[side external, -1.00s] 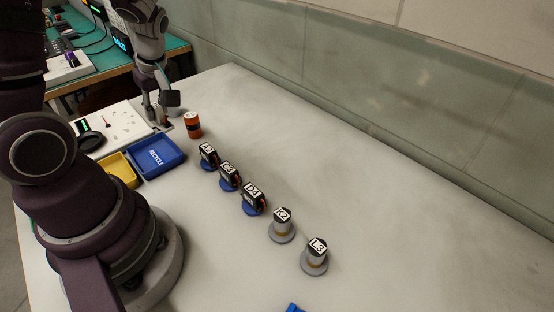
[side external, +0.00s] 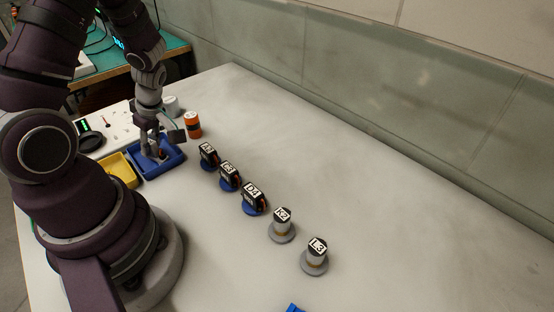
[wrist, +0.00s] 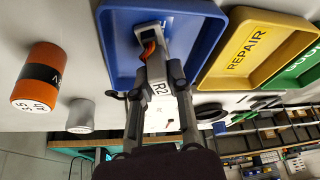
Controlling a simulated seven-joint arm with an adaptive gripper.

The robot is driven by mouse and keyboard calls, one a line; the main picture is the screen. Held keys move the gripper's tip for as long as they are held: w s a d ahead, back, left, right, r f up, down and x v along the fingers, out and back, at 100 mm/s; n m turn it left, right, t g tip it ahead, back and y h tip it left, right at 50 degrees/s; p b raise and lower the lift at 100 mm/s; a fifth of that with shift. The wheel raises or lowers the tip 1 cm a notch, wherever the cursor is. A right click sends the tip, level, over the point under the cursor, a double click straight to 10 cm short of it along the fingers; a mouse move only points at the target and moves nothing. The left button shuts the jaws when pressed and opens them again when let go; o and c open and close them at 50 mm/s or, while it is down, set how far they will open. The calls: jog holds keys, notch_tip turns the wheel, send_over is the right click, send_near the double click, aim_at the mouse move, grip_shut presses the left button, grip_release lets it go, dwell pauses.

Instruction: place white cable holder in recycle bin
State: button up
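My gripper (side external: 150,146) is over the blue recycle bin (side external: 170,163) in the side view. In the wrist view my gripper (wrist: 163,72) has its fingers shut on a pale grey-white piece (wrist: 155,48) labelled R2, with an orange cable part (wrist: 147,48). That piece lies in front of the floor of the blue bin (wrist: 205,30); whether it touches the floor is hard to tell. A short white cylinder (side external: 171,103) stands behind the bin, and it also shows in the wrist view (wrist: 81,116). Which of these the task calls the white cable holder is not marked.
An orange canister (side external: 193,125) stands right of the bin. A yellow repair bin (side external: 121,172) adjoins it on the left. Servos on blue discs (side external: 229,178) and two pale pieces on grey discs (side external: 282,225) form a row toward the front. The table to the right is clear.

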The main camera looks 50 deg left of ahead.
jog(key=o, duration=0.5)
jog(key=shift+c, duration=0.2)
jog(key=shift+r, duration=0.1)
jog(key=w+d+r+m, duration=0.15)
jog(key=d+r, duration=0.35)
jog(key=r, duration=0.7)
jog(key=d+r+m+t+h, duration=0.2)
jog(key=d+r+m+t, duration=0.1)
jog(key=d+m, duration=0.4)
jog(key=w+d+r+m+t+h, duration=0.1)
jog(key=d+m, duration=0.6)
jog(key=m, duration=0.7)
notch_tip(320, 180, up, 3)
jog(key=t+h, duration=0.1)
jog(key=t, duration=0.2)
jog(key=shift+w+d+f, duration=0.2)
jog(key=shift+w+d, duration=0.1)
